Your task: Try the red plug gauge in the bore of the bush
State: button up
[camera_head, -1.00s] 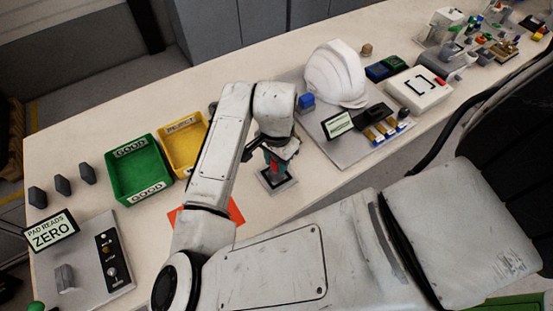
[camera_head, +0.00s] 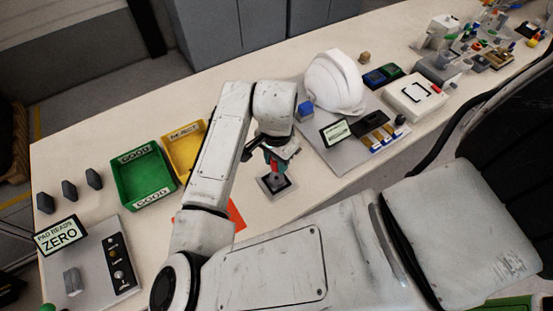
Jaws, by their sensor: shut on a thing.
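My gripper (camera_head: 273,160) points down at the middle of the bench, shut on the red plug gauge (camera_head: 271,167). Only a small strip of red shows between the fingers. Directly under it a grey bush (camera_head: 277,182) stands on a small dark plate with a pale border (camera_head: 290,190). The gauge's lower end is at the top of the bush; I cannot tell whether it is inside the bore, which is hidden from this view. A teal part shows beside the red between the fingers.
A green GOOD tray (camera_head: 143,197) and a yellow REJECT tray (camera_head: 184,165) stand to the left. An orange-red mat (camera_head: 236,214) lies partly under my arm.

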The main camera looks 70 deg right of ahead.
jog(key=shift+r+p, duration=0.7)
jog(key=shift+r, duration=0.25)
